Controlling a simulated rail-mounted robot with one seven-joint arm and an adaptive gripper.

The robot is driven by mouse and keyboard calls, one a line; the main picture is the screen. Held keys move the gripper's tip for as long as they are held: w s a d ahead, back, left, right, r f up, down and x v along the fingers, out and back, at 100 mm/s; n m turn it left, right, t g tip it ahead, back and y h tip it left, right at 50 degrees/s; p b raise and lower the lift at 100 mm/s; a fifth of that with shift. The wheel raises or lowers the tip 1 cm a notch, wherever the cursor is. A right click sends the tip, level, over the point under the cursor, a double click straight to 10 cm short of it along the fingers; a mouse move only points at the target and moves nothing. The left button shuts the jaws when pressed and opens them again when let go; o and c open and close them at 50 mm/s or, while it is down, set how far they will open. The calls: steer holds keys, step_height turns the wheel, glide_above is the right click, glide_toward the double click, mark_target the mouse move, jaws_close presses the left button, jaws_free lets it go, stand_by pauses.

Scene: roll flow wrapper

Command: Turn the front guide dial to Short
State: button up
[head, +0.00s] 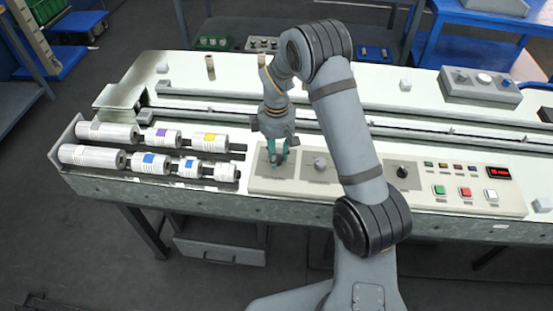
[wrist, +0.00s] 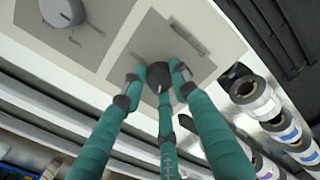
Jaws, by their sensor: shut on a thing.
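The control panel (head: 450,202) lies along the front of the machine and carries several dials. My gripper (head: 277,158) points down at the panel's left-end dial, and its teal fingers are shut around that dial. In the wrist view the fingertips of my gripper (wrist: 157,82) meet over a grey square plate (wrist: 150,40), and the dial is mostly hidden between them. A bar-shaped mark shows on the plate beside the fingers. Dial labels and the pointer's setting are not readable.
A grey dial (head: 320,163) sits just right of my gripper, and a black dial (head: 402,172) is farther right, beyond my arm. Green, red and white buttons (head: 465,192) and a red display (head: 498,172) fill the right end. Film rolls (head: 90,156) lie close on the left.

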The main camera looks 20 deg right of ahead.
steer(key=m+b, duration=0.3)
steer(key=m, duration=0.3)
steer(key=shift+f+m+b, duration=0.15)
steer(key=shift+m+b, duration=0.15)
steer(key=shift+b, duration=0.1)
steer(key=m+b, duration=0.3)
steer(key=m, duration=0.3)
steer(key=m+b, duration=0.3)
steer(key=m, duration=0.3)
steer(key=shift+m+b, duration=0.3)
steer(key=m+b, duration=0.2)
steer(key=m, duration=0.3)
steer(key=shift+m, duration=0.4)
steer(key=shift+b, duration=0.3)
steer(key=o, duration=1.1)
steer(key=shift+o, duration=0.2)
